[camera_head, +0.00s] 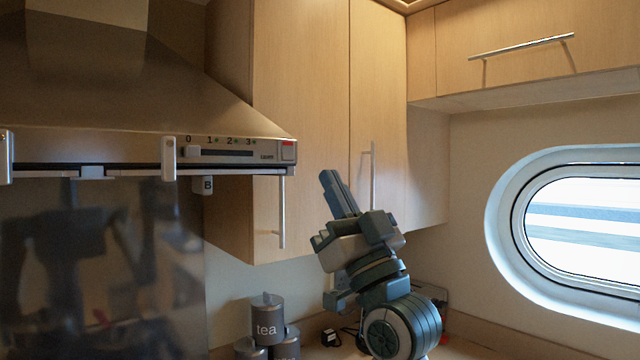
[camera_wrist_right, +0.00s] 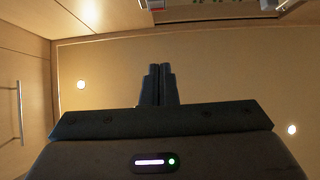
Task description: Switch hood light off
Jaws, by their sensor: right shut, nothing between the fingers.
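The range hood (camera_head: 120,90) fills the left of the head view. Its front strip carries a slider (camera_head: 227,152) marked 0 to 3, with the pale knob near 0. Part of the hood strip (camera_wrist_right: 210,12) shows at that view's top edge. My left gripper is not in view.
Wooden cabinets (camera_head: 300,110) with bar handles stand behind and right of the hood. A tag marked B (camera_head: 208,186) hangs under the hood. An oval porthole (camera_head: 590,235) is at the right.

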